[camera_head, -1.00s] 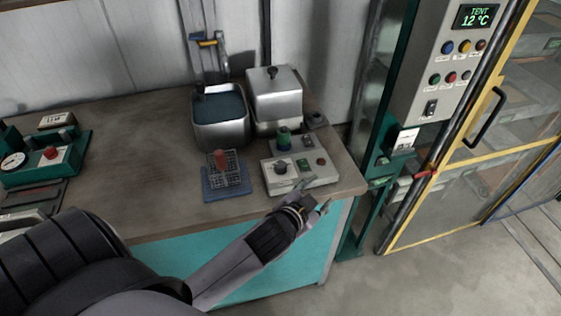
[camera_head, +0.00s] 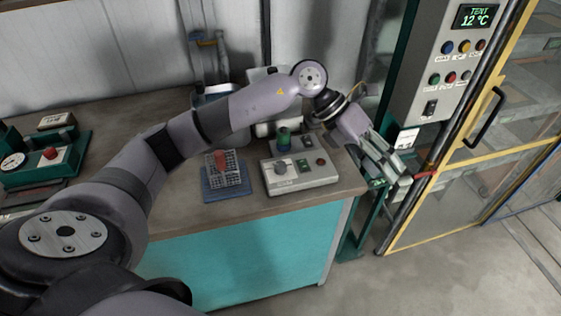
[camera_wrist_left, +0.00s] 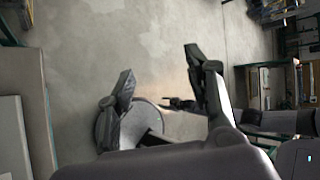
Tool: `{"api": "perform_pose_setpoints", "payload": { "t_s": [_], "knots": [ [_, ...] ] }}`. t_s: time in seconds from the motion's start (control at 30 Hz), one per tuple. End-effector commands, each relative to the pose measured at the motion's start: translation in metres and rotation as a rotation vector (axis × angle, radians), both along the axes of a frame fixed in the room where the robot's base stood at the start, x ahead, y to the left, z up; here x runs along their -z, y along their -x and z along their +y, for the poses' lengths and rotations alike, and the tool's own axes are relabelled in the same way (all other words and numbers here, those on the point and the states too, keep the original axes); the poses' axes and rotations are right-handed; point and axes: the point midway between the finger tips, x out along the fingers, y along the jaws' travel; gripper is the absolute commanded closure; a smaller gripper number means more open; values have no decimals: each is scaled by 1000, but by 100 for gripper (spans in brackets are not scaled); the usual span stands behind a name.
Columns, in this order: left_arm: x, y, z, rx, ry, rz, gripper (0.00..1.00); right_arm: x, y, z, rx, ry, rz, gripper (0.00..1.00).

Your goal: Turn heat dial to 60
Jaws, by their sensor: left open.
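A light grey control box (camera_head: 300,172) with a round grey dial (camera_head: 281,167) and a red button sits near the right front corner of the workbench (camera_head: 120,115). I cannot read its markings. Which dial is the heat dial is not clear. My left gripper (camera_head: 398,182) is open and empty, off the bench's right edge, to the right of the box and pointing down. In the left wrist view its two fingers (camera_wrist_left: 157,85) are apart over the bare floor.
A blue tray (camera_head: 222,196) with a small rack and a red item lies left of the box. My left arm hides much of the metal containers. A tall control panel reading 12 °C (camera_head: 477,16) and a yellow-framed door (camera_head: 470,165) stand at right.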

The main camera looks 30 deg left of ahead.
Motion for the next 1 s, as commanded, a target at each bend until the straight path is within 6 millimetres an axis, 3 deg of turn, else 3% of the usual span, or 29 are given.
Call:
{"api": "perform_pose_setpoints", "payload": {
  "t_s": [0.03,0.2,0.3,0.4,0.53,0.67,1.0],
  "knots": [
    [2,-9,34,-12,-143,-4,52,0,0,0,0,0,0,60],
    [-3,-19,150,-98,-569,61,52,0,0,0,0,0,0,60],
    [-16,-17,200,-161,-732,111,52,0,0,0,0,0,0,60],
    [-27,-12,231,-206,-826,149,52,0,0,0,0,0,0,60],
    [-28,-8,244,-225,-869,171,52,-1,0,0,0,0,0,60],
    [-14,-8,244,-224,-871,174,52,-4,0,0,0,0,0,60],
    [56,-7,243,-222,-869,175,52,-21,0,0,0,0,0,60]
  ]
}}
